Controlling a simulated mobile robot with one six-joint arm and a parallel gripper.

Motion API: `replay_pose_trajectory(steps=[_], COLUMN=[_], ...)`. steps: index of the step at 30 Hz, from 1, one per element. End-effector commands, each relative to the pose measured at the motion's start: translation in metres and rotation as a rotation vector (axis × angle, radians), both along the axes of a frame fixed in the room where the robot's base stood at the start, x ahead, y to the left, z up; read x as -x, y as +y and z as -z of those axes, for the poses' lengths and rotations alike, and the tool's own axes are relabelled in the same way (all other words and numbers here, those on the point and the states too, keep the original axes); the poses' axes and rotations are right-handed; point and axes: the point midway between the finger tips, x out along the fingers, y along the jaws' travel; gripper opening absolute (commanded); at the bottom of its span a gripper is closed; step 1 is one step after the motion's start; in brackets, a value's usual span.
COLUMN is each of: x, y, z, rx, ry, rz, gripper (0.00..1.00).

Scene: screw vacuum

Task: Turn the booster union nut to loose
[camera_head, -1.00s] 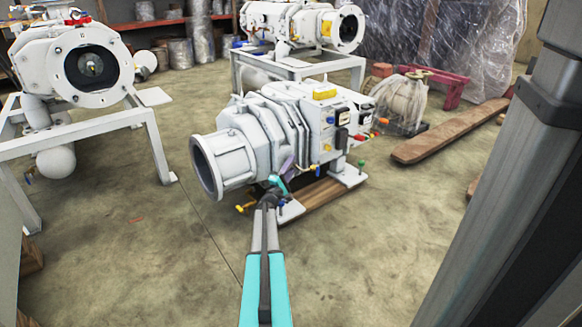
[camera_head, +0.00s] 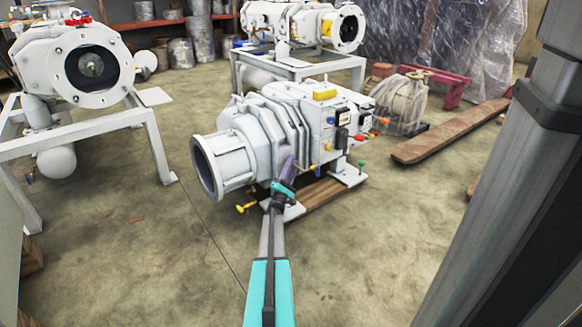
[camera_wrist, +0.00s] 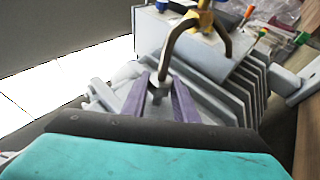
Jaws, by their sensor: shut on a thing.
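A curved brownish pipe (camera_wrist: 174,38) comes down to this nut from above. In the head view the nut is hidden behind my fingers.
The booster's ribbed housing (camera_wrist: 225,97) lies close to my fingers. A yellow-handled valve (camera_head: 243,208) sticks out low at the pump's left. A second white machine (camera_head: 75,60) stands on a frame at the left. The concrete floor in front is clear.

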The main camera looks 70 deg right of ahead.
Motion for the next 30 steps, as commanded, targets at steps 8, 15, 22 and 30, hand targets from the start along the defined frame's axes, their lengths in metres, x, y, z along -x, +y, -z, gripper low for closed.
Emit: replay_pose_trajectory(steps=[8, 15, 22, 30], x=[-0.001, 0.000, -0.002, -0.004], y=[0.001, 0.001, 0.005, 0.032], z=[-0.001, 0.000, 0.002, 0.003], rx=[0.001, 0.000, -0.001, 0.000], ry=[0.000, 0.000, 0.000, 0.001], rz=[0.000, 0.000, -0.001, -0.001], gripper=[0.45, 0.45, 0.45, 0.45])
